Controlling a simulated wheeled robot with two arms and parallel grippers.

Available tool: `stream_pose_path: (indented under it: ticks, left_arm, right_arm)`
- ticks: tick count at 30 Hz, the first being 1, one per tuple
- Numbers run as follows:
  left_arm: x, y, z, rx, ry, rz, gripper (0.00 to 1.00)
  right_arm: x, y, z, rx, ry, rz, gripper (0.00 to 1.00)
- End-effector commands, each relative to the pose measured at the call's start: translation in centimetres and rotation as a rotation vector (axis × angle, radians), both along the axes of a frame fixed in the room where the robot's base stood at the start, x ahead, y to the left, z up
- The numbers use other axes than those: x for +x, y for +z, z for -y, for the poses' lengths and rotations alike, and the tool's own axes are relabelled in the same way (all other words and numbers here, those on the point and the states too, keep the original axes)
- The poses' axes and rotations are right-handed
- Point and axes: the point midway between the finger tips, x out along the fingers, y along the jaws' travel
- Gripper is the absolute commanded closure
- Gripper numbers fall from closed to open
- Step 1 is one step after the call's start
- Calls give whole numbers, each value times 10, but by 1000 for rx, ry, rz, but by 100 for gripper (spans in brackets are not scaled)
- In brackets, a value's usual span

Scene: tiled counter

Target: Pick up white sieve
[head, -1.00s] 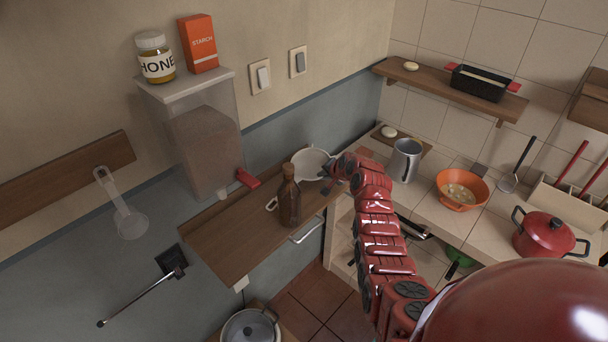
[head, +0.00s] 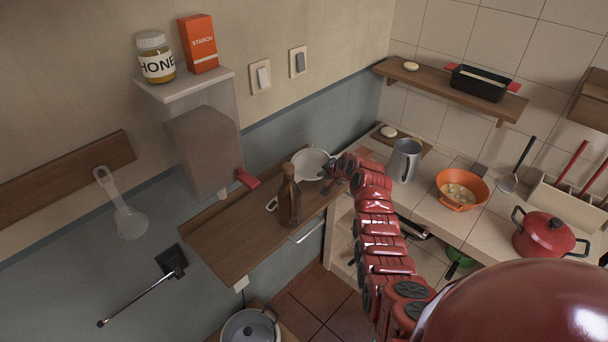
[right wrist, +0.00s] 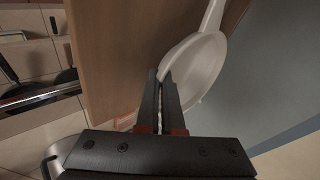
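The white sieve (head: 313,164) lies on the wooden wall shelf, partly behind the brown bottle. My right gripper (head: 328,180) is at the sieve's right rim. In the right wrist view, the sieve's pale bowl (right wrist: 198,68) lies beyond the fingers, with its handle running up to the top edge. The two black fingers of my right gripper (right wrist: 160,80) are close together, with a thin pale strip between them. They look shut on the sieve's edge; the contact itself is partly hidden. My left gripper is not in view.
The brown bottle (head: 289,197) stands just in front of the sieve. A clear dispenser (head: 205,145) with a red spout is on the left. A grey metal jug (head: 405,160) and an orange colander (head: 462,188) stand on the tiled counter. The shelf's left front is bare.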

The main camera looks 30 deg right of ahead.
Motion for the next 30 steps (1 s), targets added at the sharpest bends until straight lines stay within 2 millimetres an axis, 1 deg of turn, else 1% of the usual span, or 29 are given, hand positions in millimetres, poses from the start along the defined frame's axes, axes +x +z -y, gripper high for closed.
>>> stream_pose_path:
  ticks: [10, 14, 19, 21, 24, 27, 30]
  left_arm:
    - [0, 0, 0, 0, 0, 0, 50]
    - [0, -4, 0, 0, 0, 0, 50]
    - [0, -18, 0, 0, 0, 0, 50]
    - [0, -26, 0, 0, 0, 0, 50]
    - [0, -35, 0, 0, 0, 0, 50]
    - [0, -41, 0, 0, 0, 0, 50]
    - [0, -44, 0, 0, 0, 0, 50]
  right_arm:
    - [-1, -2, 0, 1, 1, -5, 100]
    - [0, 2, 0, 0, 2, -2, 100]
    - [1, 26, -1, -3, 3, 2, 100]
    - [2, 45, 1, -6, 1, 8, 100]
    - [1, 66, 1, -5, -1, 6, 100]
    - [1, 83, 1, -3, 0, 4, 100]
    - [0, 95, 1, -3, 0, 3, 100]
